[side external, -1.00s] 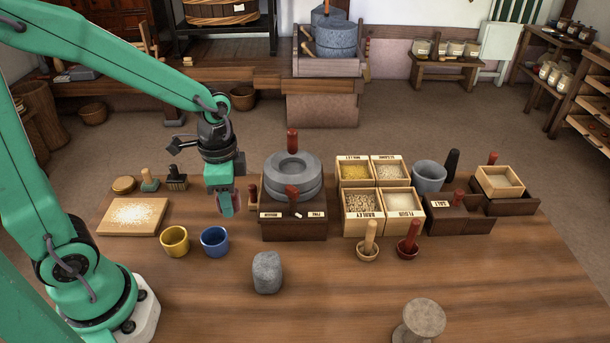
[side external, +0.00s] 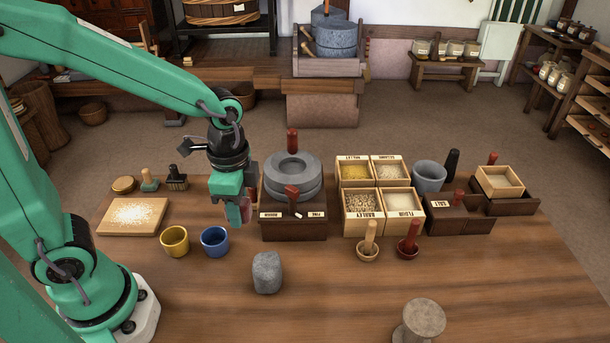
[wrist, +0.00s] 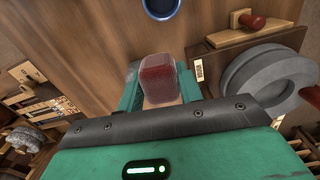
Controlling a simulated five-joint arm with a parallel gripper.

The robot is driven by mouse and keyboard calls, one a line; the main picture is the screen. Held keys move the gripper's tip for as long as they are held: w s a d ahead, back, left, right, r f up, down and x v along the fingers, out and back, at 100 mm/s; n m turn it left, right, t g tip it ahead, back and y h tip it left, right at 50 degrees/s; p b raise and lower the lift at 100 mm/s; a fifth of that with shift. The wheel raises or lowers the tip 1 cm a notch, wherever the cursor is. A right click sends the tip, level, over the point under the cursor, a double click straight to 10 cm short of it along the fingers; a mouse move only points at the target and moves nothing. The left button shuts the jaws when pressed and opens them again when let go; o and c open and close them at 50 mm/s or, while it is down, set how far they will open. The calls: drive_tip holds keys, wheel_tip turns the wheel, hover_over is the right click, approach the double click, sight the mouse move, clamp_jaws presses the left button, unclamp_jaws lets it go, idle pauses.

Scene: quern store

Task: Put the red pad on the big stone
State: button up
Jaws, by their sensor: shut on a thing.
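A red pad (side external: 245,208) is between the fingers of my gripper (side external: 236,212). In the wrist view the red pad (wrist: 157,78) has a rounded red block on a paler base, and the green fingers of my gripper (wrist: 158,90) are shut on its sides. It is above the table, just left of the quern. The round grey quern stone (side external: 292,185) sits on a dark wooden base with a red handle. A smaller grey stone (side external: 267,274) stands alone at the front. I cannot tell for sure which one is the big stone.
A blue cup (side external: 215,242) and a yellow cup (side external: 174,241) stand below and left of my gripper. A wooden board (side external: 110,226) with pale grains lies farther left. Grain boxes (side external: 352,220) stand right of the quern.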

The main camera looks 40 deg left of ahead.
drive_tip(key=s+d+r+m, duration=0.5)
drive_tip(key=s+d+m, duration=0.3)
drive_tip(key=d, duration=0.6)
drive_tip(key=shift+s+r, duration=0.2)
drive_tip(key=shift+s, duration=1.05)
hover_over(266, 263)
wheel_tip(266, 263, down, 7)
drive_tip(key=shift+w, duration=0.1)
drive_tip(key=shift+f, duration=2)
drive_tip(key=shift+f, duration=0.15)
